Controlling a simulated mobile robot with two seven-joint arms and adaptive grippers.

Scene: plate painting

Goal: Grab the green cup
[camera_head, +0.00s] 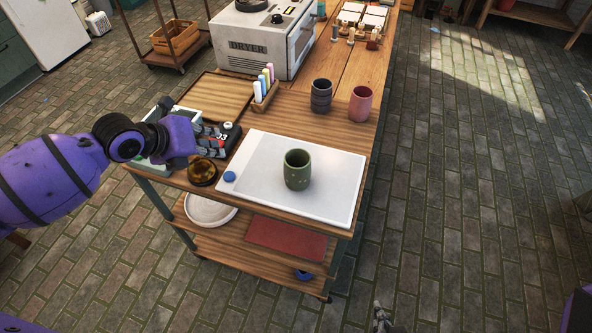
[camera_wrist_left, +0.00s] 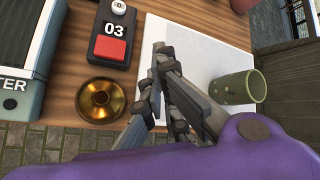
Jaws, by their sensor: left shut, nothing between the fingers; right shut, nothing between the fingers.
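The green cup (camera_head: 297,172) stands upright on a white board (camera_head: 330,206) at the near end of the wooden table. It also shows at the right of the left wrist view (camera_wrist_left: 238,88), with its rim facing right. My left gripper (camera_wrist_left: 160,50) is shut and empty, its fingers over the board's left edge, to the left of the cup and apart from it. In the head view, my left arm's wrist hides much of that gripper. My right gripper (camera_head: 380,316) is shut and empty at the bottom, beyond the table's near right corner and away from the cup.
A brass bowl (camera_head: 202,172) and a counter device (camera_wrist_left: 113,32) lie left of the board, close to my left gripper. A dark cup (camera_head: 321,96) and a pink cup (camera_head: 360,105) stand behind it. A pen holder (camera_head: 264,96) and dryer (camera_head: 262,42) stand farther back.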

